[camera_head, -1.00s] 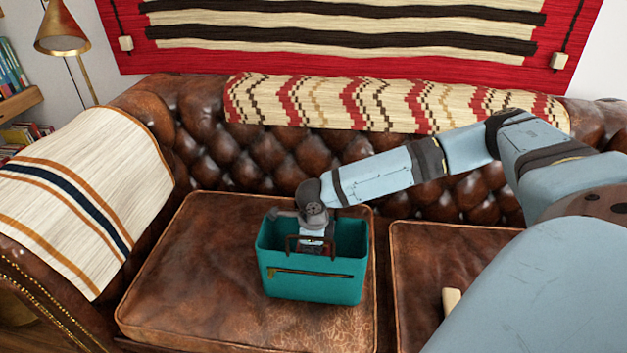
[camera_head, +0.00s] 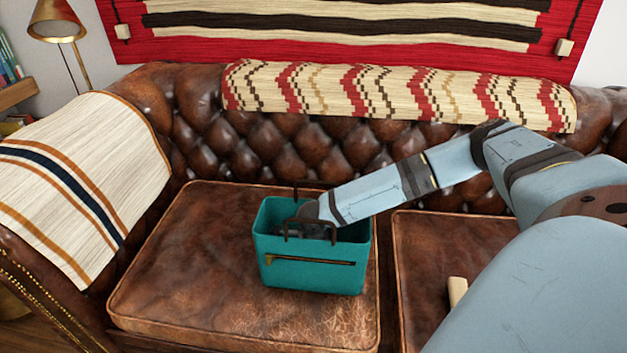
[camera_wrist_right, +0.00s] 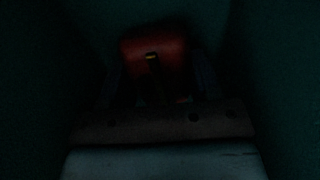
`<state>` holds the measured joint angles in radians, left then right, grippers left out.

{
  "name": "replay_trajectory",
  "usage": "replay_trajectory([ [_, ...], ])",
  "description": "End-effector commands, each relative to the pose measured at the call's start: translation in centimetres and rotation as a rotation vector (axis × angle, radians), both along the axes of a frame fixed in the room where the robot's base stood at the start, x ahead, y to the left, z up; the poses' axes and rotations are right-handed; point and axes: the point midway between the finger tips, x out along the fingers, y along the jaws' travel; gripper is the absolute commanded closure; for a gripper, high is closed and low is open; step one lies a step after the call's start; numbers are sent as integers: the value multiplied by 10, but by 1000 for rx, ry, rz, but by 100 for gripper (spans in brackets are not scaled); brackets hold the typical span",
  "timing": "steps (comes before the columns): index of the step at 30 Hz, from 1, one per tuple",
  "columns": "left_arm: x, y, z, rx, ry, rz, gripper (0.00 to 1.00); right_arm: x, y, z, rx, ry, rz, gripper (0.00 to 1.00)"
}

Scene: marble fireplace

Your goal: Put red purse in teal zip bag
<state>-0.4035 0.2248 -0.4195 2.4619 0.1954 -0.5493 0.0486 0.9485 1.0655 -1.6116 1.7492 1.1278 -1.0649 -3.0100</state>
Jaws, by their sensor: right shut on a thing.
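The teal zip bag (camera_head: 312,278) stands upright and open at the top on the left seat cushion, with a dark handle and a gold zip on its front. My right arm reaches in from the right and its end dips below the bag's rim, so the head view hides the gripper. In the dark right wrist view the red purse (camera_wrist_right: 155,62) shows inside the teal walls, with a small yellow spot on it. My right gripper (camera_wrist_right: 160,88) is shut on the purse, one finger on each side. My left gripper is not in view.
The brown leather sofa has a free left cushion area (camera_head: 180,260) around the bag. A striped blanket (camera_head: 80,170) covers the left armrest, and a patterned throw (camera_head: 400,95) lies over the backrest. A small pale object (camera_head: 457,291) lies on the right cushion.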

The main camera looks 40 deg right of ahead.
Motion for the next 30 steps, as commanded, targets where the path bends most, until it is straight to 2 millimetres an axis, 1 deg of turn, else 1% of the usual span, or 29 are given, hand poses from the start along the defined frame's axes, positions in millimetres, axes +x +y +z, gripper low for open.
replay_trajectory([
  [4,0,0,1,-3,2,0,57,0,0,-3,1,1,0,67],
  [5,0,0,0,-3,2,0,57,0,0,-3,0,0,0,35],
  [6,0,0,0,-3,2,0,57,0,0,-3,0,0,0,26],
  [7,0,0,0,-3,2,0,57,0,0,-3,0,0,0,19],
  [8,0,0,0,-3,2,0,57,0,0,-3,0,0,0,16],
  [15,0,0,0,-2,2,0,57,0,0,-3,0,0,0,16],
  [17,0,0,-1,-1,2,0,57,0,0,-1,0,0,0,16],
  [18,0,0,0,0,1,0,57,0,0,3,0,0,0,16],
  [20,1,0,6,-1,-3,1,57,0,0,12,0,0,-1,16],
  [23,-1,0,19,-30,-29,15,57,0,0,31,1,-1,0,16],
  [27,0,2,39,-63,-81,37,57,0,0,63,1,-1,-1,16],
  [30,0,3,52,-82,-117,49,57,1,0,84,1,-1,-1,16],
])
